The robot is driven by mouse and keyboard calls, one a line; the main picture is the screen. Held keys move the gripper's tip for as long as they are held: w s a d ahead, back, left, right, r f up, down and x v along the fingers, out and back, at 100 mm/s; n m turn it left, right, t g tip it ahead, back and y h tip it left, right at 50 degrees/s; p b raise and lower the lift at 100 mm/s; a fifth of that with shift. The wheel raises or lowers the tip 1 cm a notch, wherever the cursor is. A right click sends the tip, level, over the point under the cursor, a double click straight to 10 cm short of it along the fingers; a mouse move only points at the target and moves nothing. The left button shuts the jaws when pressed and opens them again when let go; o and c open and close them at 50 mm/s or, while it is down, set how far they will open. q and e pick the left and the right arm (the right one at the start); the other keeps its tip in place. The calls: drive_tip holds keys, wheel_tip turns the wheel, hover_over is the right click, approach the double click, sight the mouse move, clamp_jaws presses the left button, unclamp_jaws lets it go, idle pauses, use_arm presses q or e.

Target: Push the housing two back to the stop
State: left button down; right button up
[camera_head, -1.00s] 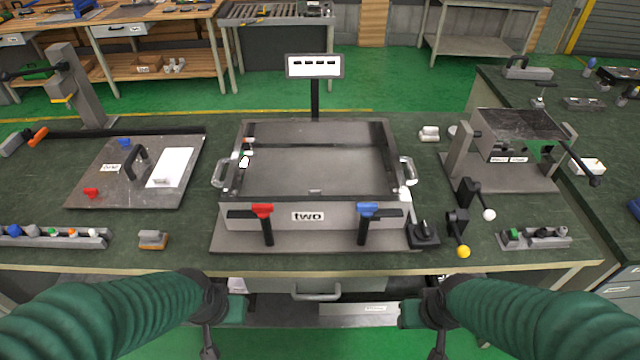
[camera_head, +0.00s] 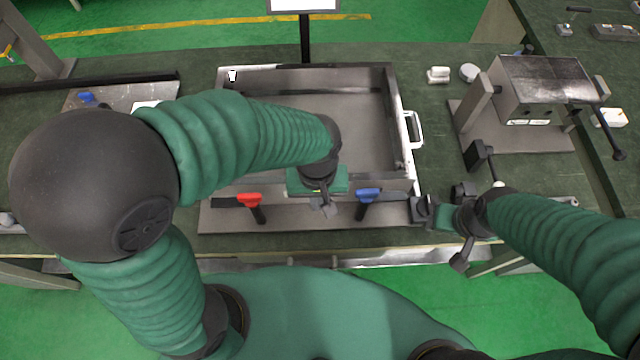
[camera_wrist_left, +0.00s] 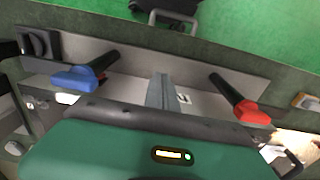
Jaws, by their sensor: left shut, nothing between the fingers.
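The housing two is an open grey metal box (camera_head: 392,120) on a base plate (camera_head: 290,222) on the bench. Its front carries a red-handled lever (camera_head: 250,201) and a blue-handled lever (camera_head: 368,197); both also show in the left wrist view, red (camera_wrist_left: 240,108) and blue (camera_wrist_left: 80,77). My left gripper (camera_head: 326,208) is shut and empty at the middle of the front wall, between the levers; it hides the label. I cannot tell if it touches the wall. My right gripper (camera_head: 425,210) is at the box's front right corner, beside a small black block; its jaws are unclear.
A white side handle (camera_head: 413,130) stands out on the box's right. A metal fixture (camera_head: 540,90) with black cranks stands at the right. A sign post (camera_head: 305,40) rises behind the box. My left arm covers the box's left part.

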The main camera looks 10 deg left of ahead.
use_arm(q)
drive_tip(key=f, duration=0.4)
drive_tip(key=shift+s+d, duration=0.2)
drive_tip(key=shift+s, duration=0.1)
drive_tip(key=f, duration=0.4)
drive_tip(key=shift+w+b, duration=0.35)
drive_tip(key=w, duration=0.1)
drive_tip(key=w+a, duration=0.1)
drive_tip(key=shift+w+p, duration=0.35)
drive_tip(key=shift+w, duration=0.05)
drive_tip(key=shift+w+a, duration=0.35)
drive_tip(key=shift+w, duration=0.1)
drive_tip(key=shift+d, duration=0.1)
drive_tip(key=shift+w+d, duration=0.1)
drive_tip(key=shift+w, duration=0.05)
use_arm(e)
drive_tip(key=shift+d, duration=0.2)
use_arm(q)
drive_tip(key=shift+w+a+r+p, duration=0.15)
drive_tip(key=shift+w+p, duration=0.1)
drive_tip(key=shift+w, duration=0.35)
drive_tip(key=shift+w+a+p, duration=0.15)
drive_tip(key=shift+w+p, duration=0.05)
drive_tip(key=shift+w, duration=0.35)
drive_tip(key=shift+a, duration=0.1)
use_arm(e)
drive_tip(key=shift+r, duration=0.3)
drive_tip(key=shift+s, duration=0.15)
